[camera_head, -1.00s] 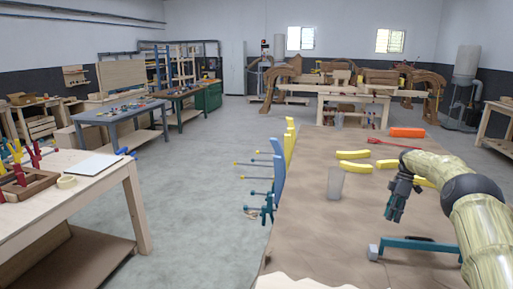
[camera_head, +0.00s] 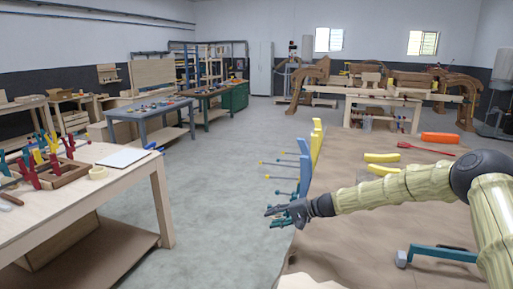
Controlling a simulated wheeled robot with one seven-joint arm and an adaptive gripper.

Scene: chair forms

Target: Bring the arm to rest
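My arm (camera_head: 395,192) reaches in from the right and stretches left across the brown-covered table (camera_head: 350,250). My dark gripper (camera_head: 270,215) is at its end, near the table's left edge, with its fingers pointing left. It overlaps in the picture with the blue-green clamps on that edge, so whether it touches them is unclear. I see nothing held in it, but its fingers are too small and mixed with the clamps to judge their opening.
Yellow curved pieces (camera_head: 382,157), an orange block (camera_head: 440,137) and a red tool (camera_head: 425,148) lie on the table. A blue-handled tool (camera_head: 440,253) lies nearer. A workbench (camera_head: 125,200) stands left; the floor (camera_head: 215,190) between is clear.

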